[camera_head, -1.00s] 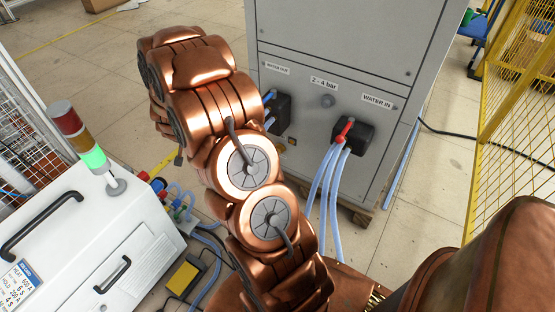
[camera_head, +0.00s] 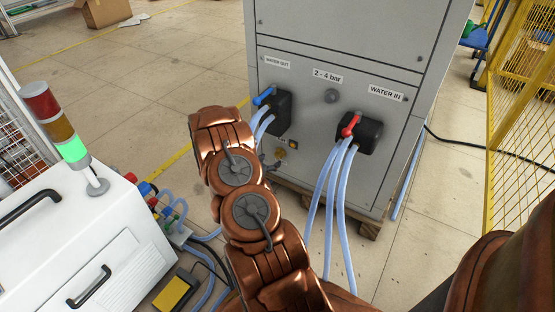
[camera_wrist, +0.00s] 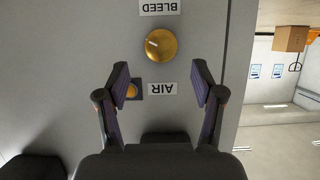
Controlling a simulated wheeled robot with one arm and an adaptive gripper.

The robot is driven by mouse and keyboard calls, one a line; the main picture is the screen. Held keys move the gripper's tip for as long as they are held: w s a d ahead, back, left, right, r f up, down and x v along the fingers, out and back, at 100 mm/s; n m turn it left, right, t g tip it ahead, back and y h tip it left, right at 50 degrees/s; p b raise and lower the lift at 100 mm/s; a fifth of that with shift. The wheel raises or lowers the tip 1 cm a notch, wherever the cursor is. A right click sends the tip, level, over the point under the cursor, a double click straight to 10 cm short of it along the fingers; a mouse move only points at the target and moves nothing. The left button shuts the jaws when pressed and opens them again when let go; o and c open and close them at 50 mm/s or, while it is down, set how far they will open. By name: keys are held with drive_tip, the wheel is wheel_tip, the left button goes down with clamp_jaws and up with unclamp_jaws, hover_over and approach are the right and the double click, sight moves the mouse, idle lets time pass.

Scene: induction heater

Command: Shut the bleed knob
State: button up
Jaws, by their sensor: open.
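The bleed knob is a round brass knob (camera_wrist: 161,45) on a grey panel, under an upside-down BLEED label (camera_wrist: 160,8) in the wrist view. A light line shows on its face. In the head view it is a small brass spot (camera_head: 280,153) low on the grey cabinet, just right of my arm. My gripper (camera_wrist: 161,83) is open and empty, with its two dark-padded fingers apart. In the wrist view the knob lies beyond the fingertips, centred between them sideways, and the fingers do not touch it. In the head view my arm mostly hides the gripper.
An AIR label (camera_wrist: 169,88) and a small amber button (camera_wrist: 132,90) are near the knob. Left and right on the cabinet (camera_head: 340,45) are a blue-handled valve (camera_head: 264,96) and a red-handled valve (camera_head: 350,125) with pale hoses (camera_head: 318,205). A white machine (camera_head: 95,235) stands at left.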

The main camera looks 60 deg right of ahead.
sight(278, 156)
drive_tip(key=b+x, duration=0.1)
drive_tip(key=x, duration=0.4)
drive_tip(key=shift+d+f+b, duration=0.2)
drive_tip(key=shift+d+b, duration=0.05)
drive_tip(key=shift+b, duration=0.05)
drive_tip(key=shift+w+d+f, duration=0.15)
drive_tip(key=shift+d, duration=0.55)
drive_tip(key=c, duration=1.1)
